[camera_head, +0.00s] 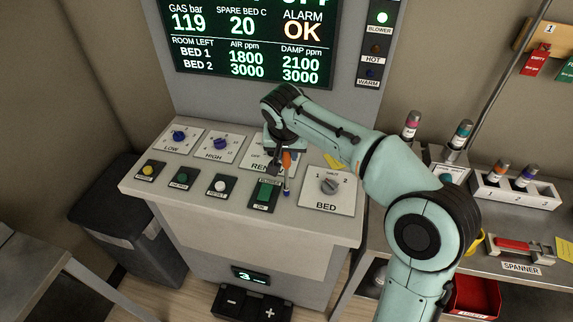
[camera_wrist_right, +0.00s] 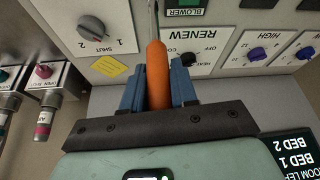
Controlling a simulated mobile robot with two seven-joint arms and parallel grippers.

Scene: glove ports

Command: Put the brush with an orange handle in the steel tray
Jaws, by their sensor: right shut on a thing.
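My right gripper (camera_head: 286,165) is shut on the orange-handled brush (camera_head: 287,158) and holds it over the control panel, between the RENEW plate and the BED plate. In the right wrist view, the orange handle (camera_wrist_right: 157,75) sits between the two blue fingers (camera_wrist_right: 158,88), with a thin shaft running away from it past the top edge. The brush points down in the head view, its small dark lower end close to the panel; I cannot tell whether it touches. I cannot clearly make out a steel tray. My left gripper is not in view.
The panel (camera_head: 220,181) carries knobs and buttons around the brush. A bench on the right holds a rack of capped cylinders (camera_head: 513,191), a red-handled tool by the SPANNER label (camera_head: 521,268), and a red bin (camera_head: 474,298) below. A dark bin (camera_head: 125,225) stands left.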

